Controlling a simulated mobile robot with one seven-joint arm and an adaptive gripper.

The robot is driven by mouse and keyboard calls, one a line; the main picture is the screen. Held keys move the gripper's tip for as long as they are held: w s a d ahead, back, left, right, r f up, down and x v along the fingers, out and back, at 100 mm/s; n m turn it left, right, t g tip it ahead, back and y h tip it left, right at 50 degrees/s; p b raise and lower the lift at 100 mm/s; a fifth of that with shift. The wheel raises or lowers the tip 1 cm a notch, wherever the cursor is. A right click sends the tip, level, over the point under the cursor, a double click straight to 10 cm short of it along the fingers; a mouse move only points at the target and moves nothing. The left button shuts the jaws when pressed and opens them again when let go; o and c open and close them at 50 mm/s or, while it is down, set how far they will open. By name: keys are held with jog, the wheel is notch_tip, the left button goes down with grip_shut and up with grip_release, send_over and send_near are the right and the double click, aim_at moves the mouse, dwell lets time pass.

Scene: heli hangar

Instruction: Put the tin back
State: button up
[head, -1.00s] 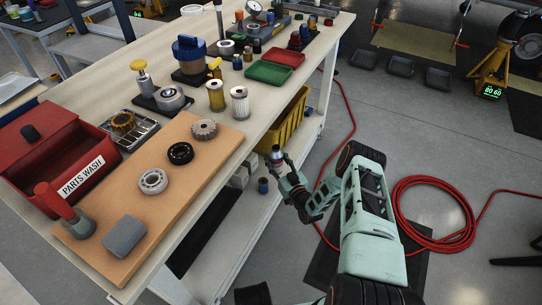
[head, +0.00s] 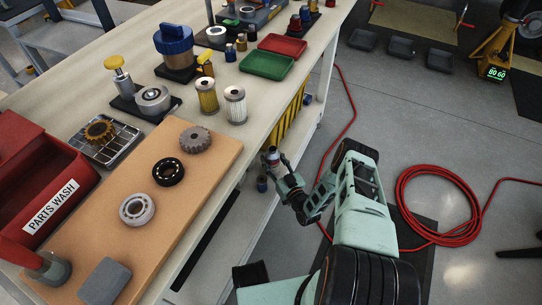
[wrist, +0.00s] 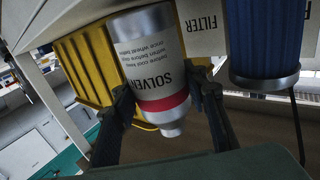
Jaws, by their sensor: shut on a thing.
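The tin is a silver can with a red band and a SOLVENT label (wrist: 160,65) in the wrist view. My gripper (wrist: 165,118) is shut on it, one dark finger on each side. The lettering appears upside down in that view. In the head view my gripper (head: 277,174) is beside the workbench's front edge, below its top, with the small tin (head: 271,155) upright at its tip. The tin's far side is hidden.
A yellow bin (wrist: 84,68), a FILTER-labelled box (wrist: 204,25) and a blue can (wrist: 262,40) are close around the tin. The workbench top (head: 140,42) holds a brown mat (head: 195,185), trays and filters. A red hose (head: 405,205) lies on the floor.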

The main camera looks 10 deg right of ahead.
jog(key=shift+w+f, duration=0.15)
jog(key=shift+f, duration=0.3)
jog(key=o, duration=1.1)
jog(key=shift+f, duration=0.15)
